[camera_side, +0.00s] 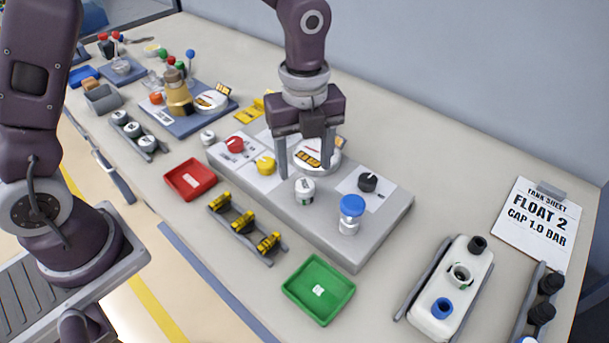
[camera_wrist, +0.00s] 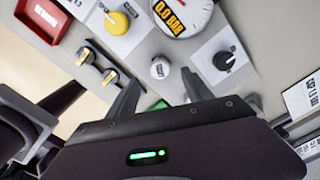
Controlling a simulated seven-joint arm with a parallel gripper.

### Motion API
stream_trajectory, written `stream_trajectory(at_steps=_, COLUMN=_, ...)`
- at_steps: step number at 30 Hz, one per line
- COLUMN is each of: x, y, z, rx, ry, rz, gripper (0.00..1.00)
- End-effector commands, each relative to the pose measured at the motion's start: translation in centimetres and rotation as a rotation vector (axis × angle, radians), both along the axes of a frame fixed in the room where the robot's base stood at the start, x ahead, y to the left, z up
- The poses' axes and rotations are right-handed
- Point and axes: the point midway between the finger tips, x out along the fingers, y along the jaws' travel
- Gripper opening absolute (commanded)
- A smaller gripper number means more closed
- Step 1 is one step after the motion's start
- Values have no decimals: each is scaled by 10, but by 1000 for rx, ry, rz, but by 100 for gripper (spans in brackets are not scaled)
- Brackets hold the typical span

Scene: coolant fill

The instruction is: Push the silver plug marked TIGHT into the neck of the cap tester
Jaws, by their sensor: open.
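A silver plug (camera_side: 304,185) with a small dark mark, too small to read, stands upright on the grey cap tester (camera_side: 370,237), in front of the round gauge (camera_side: 317,155). It also shows in the wrist view (camera_wrist: 160,68), ahead of my fingertips. A whitish collar with a green band shows under it in the side view; I cannot tell how deep the plug sits in the neck. My gripper (camera_side: 306,172) is open above and just behind the plug, fingers pointing down. In the wrist view the open fingers (camera_wrist: 160,83) spread to either side below the plug, with nothing between them.
A blue-capped cylinder (camera_side: 350,212) stands at the tester's front right. Red (camera_side: 235,144), yellow (camera_side: 265,163) and black (camera_side: 368,182) knobs surround the gauge, which reads 0.0 BAR. Red (camera_side: 190,179) and green (camera_side: 318,288) trays lie in front. A rack holds more silver plugs (camera_side: 132,129) at left.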

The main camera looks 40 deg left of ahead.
Motion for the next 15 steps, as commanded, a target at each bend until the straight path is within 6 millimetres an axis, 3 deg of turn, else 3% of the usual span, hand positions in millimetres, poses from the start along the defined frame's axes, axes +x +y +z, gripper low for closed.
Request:
stream_trajectory(at_steps=3, x=0, y=0, z=10, rx=-1, ry=-1, rz=1, gripper=59)
stream_trajectory(at_steps=11, x=0, y=0, z=10, rx=0, ry=1, rz=1, gripper=59)
stream_trajectory(at_steps=12, x=0, y=0, z=10, rx=0, ry=1, rz=0, gripper=57)
stream_trajectory(at_steps=15, x=1, y=0, z=24, rx=-1, ry=-2, rz=-63, gripper=37)
